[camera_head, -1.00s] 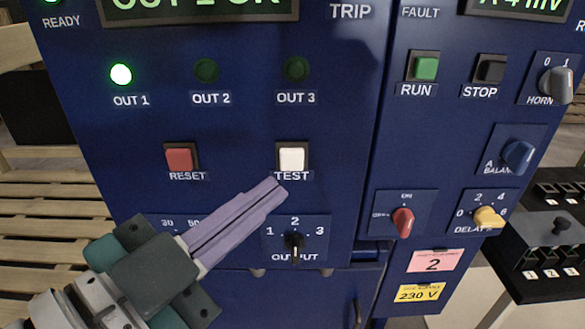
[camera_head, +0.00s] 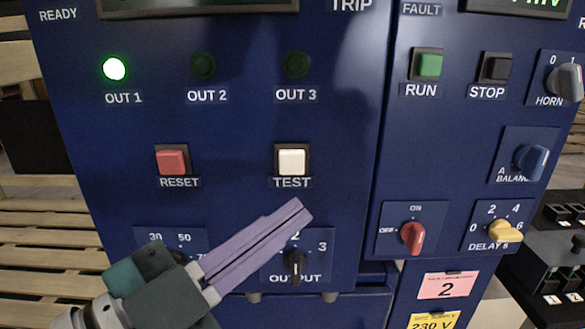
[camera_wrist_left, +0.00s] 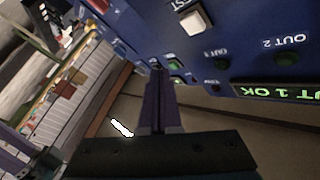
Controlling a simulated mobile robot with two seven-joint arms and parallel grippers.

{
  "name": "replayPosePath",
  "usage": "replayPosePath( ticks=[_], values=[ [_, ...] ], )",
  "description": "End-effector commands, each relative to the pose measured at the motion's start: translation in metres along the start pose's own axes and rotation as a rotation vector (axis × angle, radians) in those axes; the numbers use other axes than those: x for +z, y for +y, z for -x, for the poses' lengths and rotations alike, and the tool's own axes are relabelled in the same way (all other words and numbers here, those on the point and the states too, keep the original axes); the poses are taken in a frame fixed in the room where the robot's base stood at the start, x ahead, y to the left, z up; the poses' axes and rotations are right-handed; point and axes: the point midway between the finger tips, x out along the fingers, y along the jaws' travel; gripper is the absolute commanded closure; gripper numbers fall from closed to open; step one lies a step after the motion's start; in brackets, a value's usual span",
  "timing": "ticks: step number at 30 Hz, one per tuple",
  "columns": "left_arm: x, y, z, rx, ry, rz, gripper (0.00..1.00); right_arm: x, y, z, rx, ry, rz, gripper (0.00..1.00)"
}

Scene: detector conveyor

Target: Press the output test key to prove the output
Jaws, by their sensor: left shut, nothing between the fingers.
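The white TEST key (camera_head: 292,161) sits on the blue panel (camera_head: 335,130), under the OUT 3 lamp (camera_head: 297,64). It also shows in the left wrist view (camera_wrist_left: 195,20). The OUTPUT knob (camera_head: 295,263) is below the key, its dial partly hidden by my fingers. The OUT 1 lamp (camera_head: 114,68) is lit green; the OUT 2 lamp (camera_head: 203,66) and the OUT 3 lamp are dark. In the left wrist view the display (camera_wrist_left: 285,92) reads OUT 1 OK, partly cut off. My left gripper (camera_head: 302,212) is shut and empty, its fingertips below the TEST key. My right gripper is out of view.
The red RESET key (camera_head: 172,161) is left of TEST. The green RUN key (camera_head: 429,65), black STOP key (camera_head: 496,67), red switch (camera_head: 412,236) and yellow DELAY knob (camera_head: 506,231) are on the right. A black box (camera_head: 560,255) stands at the right edge.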

Motion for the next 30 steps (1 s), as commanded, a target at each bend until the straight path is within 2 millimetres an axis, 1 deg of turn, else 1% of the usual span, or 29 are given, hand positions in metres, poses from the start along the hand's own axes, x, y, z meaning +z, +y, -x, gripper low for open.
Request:
replayPosePath(
  ticks=[1, 6, 13, 19, 30],
  values=[
    [0.006, -0.003, -0.005, -0.001, 0.003, -0.006, 1.00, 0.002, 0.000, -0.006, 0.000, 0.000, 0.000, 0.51],
    [0.019, -0.015, -0.022, 0.000, 0.001, -0.004, 1.00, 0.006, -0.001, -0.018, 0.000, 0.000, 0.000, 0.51],
    [0.031, -0.028, -0.040, 0.000, 0.001, -0.003, 1.00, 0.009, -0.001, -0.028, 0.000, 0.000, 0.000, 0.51],
    [0.034, -0.033, -0.046, 0.000, 0.000, 0.000, 1.00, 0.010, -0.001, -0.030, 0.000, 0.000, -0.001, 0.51],
    [0.034, -0.034, -0.046, 0.000, 0.000, 0.000, 1.00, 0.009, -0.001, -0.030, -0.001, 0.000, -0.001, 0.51]
  ],
)
